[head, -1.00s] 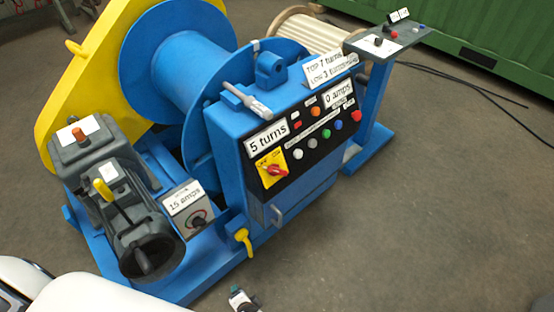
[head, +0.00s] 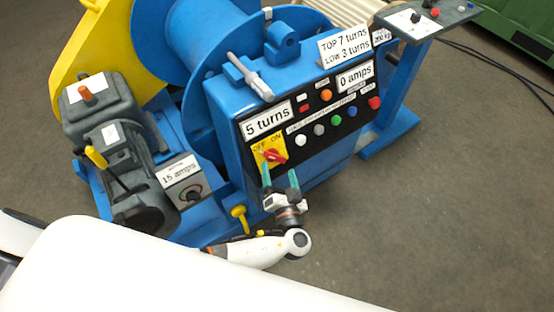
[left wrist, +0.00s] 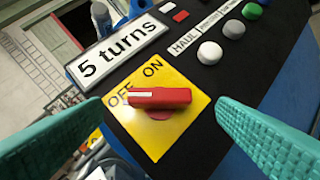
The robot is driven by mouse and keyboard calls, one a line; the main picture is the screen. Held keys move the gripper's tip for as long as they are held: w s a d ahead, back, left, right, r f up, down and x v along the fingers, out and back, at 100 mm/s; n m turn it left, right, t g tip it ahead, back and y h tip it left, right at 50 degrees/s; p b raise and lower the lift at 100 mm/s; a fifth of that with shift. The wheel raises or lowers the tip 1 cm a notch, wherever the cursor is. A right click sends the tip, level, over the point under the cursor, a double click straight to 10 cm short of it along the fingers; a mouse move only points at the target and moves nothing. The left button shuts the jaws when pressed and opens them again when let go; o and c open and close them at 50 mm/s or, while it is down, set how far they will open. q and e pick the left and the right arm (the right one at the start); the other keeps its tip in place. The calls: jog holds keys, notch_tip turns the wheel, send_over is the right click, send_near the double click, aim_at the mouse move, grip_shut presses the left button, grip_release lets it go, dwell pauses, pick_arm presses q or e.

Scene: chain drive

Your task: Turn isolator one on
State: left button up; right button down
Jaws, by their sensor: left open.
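The rotary isolator is a red handle on a yellow plate marked OFF and ON, on the front of the black control panel (head: 313,118). The red handle (left wrist: 158,97) lies level in the left wrist view, its white-marked end at the word OFF. It also shows in the head view (head: 274,156). No number one is readable on it. My left gripper (head: 280,177) is open just in front of and below the plate. In the left wrist view its teal fingers stand apart on either side of the handle, apparently not touching it. My right gripper is not in view.
Push buttons, with a white one (left wrist: 209,53) nearest, sit right of the isolator. A "5 turns" sign (left wrist: 118,48) sits above it. A grey "15 amps" box (head: 183,183) with a knob and a yellow lever (head: 239,216) are nearby.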

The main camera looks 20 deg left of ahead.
aim_at(277, 161)
pick_arm(q)
jog(key=shift+x, duration=2.1)
jog(key=c, duration=1)
